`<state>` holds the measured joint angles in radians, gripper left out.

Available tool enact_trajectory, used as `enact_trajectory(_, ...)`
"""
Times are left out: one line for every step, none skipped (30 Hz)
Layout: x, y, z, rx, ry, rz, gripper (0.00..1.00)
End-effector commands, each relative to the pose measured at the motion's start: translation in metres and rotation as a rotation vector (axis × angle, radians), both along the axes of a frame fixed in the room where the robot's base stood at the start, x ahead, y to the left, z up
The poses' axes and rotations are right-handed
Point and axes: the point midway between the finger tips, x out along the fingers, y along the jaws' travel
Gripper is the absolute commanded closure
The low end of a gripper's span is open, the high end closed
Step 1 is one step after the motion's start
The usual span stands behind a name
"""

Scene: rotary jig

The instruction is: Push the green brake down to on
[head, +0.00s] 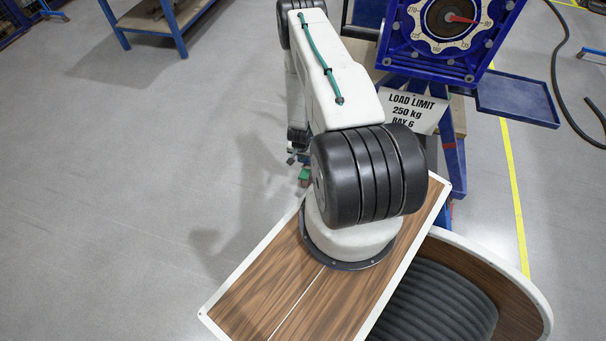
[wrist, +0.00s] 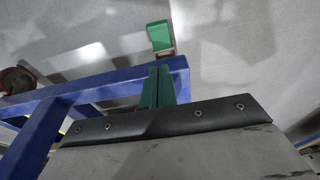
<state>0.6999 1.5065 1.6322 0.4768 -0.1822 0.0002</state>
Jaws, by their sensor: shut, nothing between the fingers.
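The green brake (wrist: 160,36) shows in the wrist view as a small green pad with a pale edge on its right side, just beyond my fingertips. It also shows in the head view as a small green piece (head: 304,174) beside my arm, partly hidden. My gripper (wrist: 158,70) has dark green fingers, shut together and empty. Its tips point toward the pad, and a small gap appears between them in the picture. Whether the brake is up or down I cannot tell. In the head view my arm hides most of the gripper.
A blue frame (wrist: 100,85) crosses the wrist view close behind my fingers, with a wheel (wrist: 15,80) at left. In the head view, the blue jig with a dial (head: 452,20), a load limit sign (head: 412,108) and a blue tray (head: 518,98) stand beyond my arm. The floor at left is clear.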

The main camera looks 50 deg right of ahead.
Motion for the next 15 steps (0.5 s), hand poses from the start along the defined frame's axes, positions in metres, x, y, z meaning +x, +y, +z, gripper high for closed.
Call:
enact_trajectory(-0.002,0.0,-0.005,-0.001,0.001,-0.002,1.0)
enact_trajectory(-0.002,-0.001,-0.008,-0.001,0.002,-0.003,1.0)
enact_trajectory(-0.002,-0.001,-0.012,-0.002,0.002,-0.004,1.0)
enact_trajectory(-0.002,-0.002,-0.016,-0.001,0.002,-0.003,1.0)
enact_trajectory(-0.002,-0.002,-0.021,0.0,0.003,-0.003,1.0)
enact_trajectory(-0.001,-0.003,-0.028,-0.001,0.001,-0.003,1.0)
enact_trajectory(-0.001,-0.004,-0.034,0.0,0.003,-0.003,1.0)
enact_trajectory(0.0,-0.005,-0.04,-0.001,0.002,-0.003,1.0)
enact_trajectory(0.0,-0.007,-0.048,-0.001,0.002,-0.003,1.0)
enact_trajectory(0.001,-0.008,-0.055,-0.001,0.002,-0.003,1.0)
enact_trajectory(0.001,-0.009,-0.061,0.0,0.003,-0.003,1.0)
enact_trajectory(0.002,-0.01,-0.07,0.0,0.002,-0.004,1.0)
enact_trajectory(0.002,-0.011,-0.076,0.0,0.002,-0.003,1.0)
enact_trajectory(0.003,-0.012,-0.082,0.0,0.002,-0.003,1.0)
enact_trajectory(0.003,-0.014,-0.089,-0.001,0.001,-0.003,1.0)
